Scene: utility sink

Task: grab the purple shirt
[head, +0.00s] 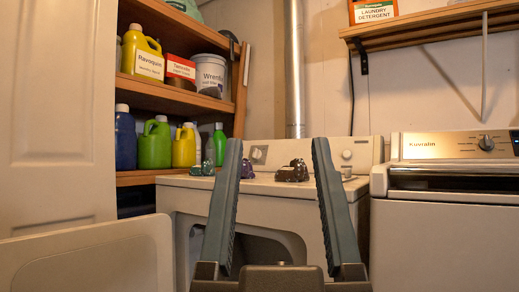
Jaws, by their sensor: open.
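A small purple bundle (247,169), which looks like the purple shirt, lies on top of the white machine (300,192) in the middle. My gripper's left finger stands in front of it and hides part of it. My gripper (277,142) is open and empty in the foreground, with its two long fingers wide apart and pointing up in the picture. It is nearer to me than the machine and apart from the bundle.
A dark brown bundle (293,172) and a teal one (202,169) lie on the same machine top. Its door (90,262) stands open at the lower left. A second machine (450,230) is at right. Shelves (178,97) with bottles stand at left, near a metal pipe (295,80).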

